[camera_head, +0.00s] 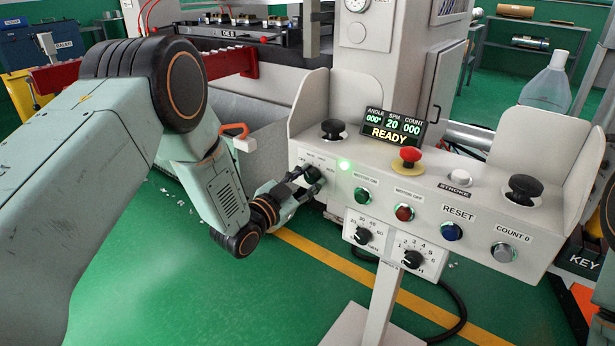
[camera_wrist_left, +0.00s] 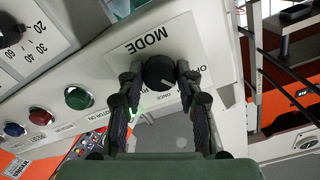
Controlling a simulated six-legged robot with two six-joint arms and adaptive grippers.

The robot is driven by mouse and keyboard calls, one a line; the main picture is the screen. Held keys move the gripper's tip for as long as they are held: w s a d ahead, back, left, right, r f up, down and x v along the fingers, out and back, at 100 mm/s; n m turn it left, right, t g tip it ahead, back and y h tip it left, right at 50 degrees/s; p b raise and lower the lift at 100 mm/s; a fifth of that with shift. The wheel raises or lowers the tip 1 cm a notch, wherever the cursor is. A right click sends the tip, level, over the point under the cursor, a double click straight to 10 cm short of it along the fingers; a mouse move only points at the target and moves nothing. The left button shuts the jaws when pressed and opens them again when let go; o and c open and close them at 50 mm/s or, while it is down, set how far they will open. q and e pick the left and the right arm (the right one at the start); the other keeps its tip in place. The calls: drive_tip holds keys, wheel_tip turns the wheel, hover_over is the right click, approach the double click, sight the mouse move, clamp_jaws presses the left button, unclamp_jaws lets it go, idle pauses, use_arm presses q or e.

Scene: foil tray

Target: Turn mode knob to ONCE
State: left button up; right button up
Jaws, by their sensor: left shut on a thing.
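The mode knob (camera_wrist_left: 159,72) is a round black knob with a light pointer line, on a white plate labelled MODE (camera_wrist_left: 143,40) in the left wrist view. My left gripper (camera_wrist_left: 158,78) has one finger on each side of the knob and is shut on it. In the head view the knob (camera_head: 312,174) shows at the left end of the panel front, with my left gripper (camera_head: 300,187) reaching it from the left. The plate's position labels are partly covered by the fingers and hard to read. My right gripper does not show clearly.
The control panel (camera_head: 432,183) carries green (camera_head: 362,196), red (camera_head: 404,212) and blue (camera_head: 451,231) buttons and a red mushroom button (camera_head: 408,156). Two dials sit below. The display (camera_head: 391,126) reads READY. Green floor in front is clear.

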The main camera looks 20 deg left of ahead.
use_arm(q)
drive_tip(key=m+p, duration=0.1)
drive_tip(key=m, duration=0.4)
drive_tip(key=shift+m, duration=0.3)
drive_tip(key=m+p, duration=0.1)
drive_tip(key=m, duration=0.4)
drive_tip(key=shift+f+p, duration=0.1)
drive_tip(key=shift+p, duration=0.25)
drive_tip(key=shift+m, duration=0.3)
drive_tip(key=o, duration=1.1)
drive_tip(key=shift+o, duration=0.2)
drive_tip(key=v, duration=1.2)
